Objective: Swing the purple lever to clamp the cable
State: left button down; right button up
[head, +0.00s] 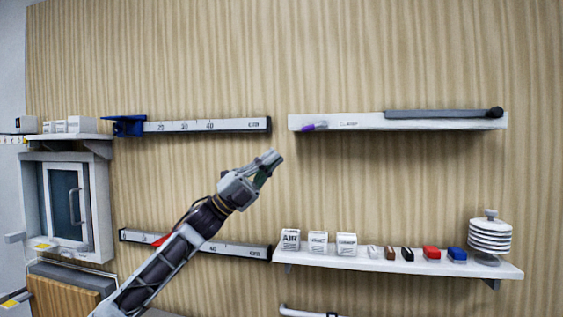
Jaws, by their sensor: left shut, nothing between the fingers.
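The purple lever (314,126) is a small handle on the front face of the upper right white shelf (430,124), near its left end, beside a small label. A dark grey bar with a black round end (443,113) lies along the top of that shelf; I cannot tell if it is the cable. My left gripper (271,158) is shut and empty, raised in front of the wall, below and left of the purple lever and apart from it. My right gripper is out of view.
A lower shelf (400,264) holds white labelled boxes, small coloured blocks and a stack of white discs (490,235). Two ruler rails (205,125) are on the wall at left, one with a blue slider (128,125). A small cabinet (66,205) stands far left. The wall between the right shelves is clear.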

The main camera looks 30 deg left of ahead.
pick_arm(q)
jog(key=shift+s+a+f, duration=0.3)
jog(key=shift+s+a, duration=0.15)
jog(key=shift+a, duration=0.25)
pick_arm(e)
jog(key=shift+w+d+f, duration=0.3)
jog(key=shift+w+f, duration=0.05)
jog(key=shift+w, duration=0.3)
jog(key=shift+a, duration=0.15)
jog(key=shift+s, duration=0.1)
